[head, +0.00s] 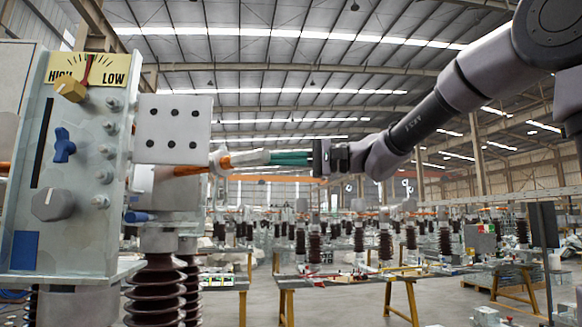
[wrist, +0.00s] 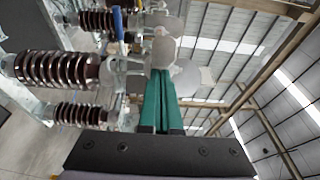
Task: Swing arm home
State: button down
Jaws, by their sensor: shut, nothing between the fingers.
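My gripper (head: 273,158) reaches in from the right in the head view, its green fingers shut and empty. Their tips are close to a pale grey bar-like part (head: 248,158) on the near isolator frame; I cannot tell whether they touch. An orange rod (head: 188,170) lies further left, partly hidden behind a white plate. In the wrist view the shut fingers (wrist: 160,74) point at a pale rounded part (wrist: 163,50). Which of these pieces is the swing arm is not clear.
A grey panel (head: 75,165) with a HIGH/LOW scale, a blue knob (head: 63,146) and a grey knob (head: 52,204) stands at left. A white plate with black dots (head: 172,128) is beside it. Brown insulators (head: 157,290) stand below. More frames and yellow trestles (head: 290,303) fill the background.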

jog(key=s+a, duration=0.5)
jog(key=s, duration=0.3)
jog(key=shift+a, duration=0.3)
jog(key=shift+w, duration=0.1)
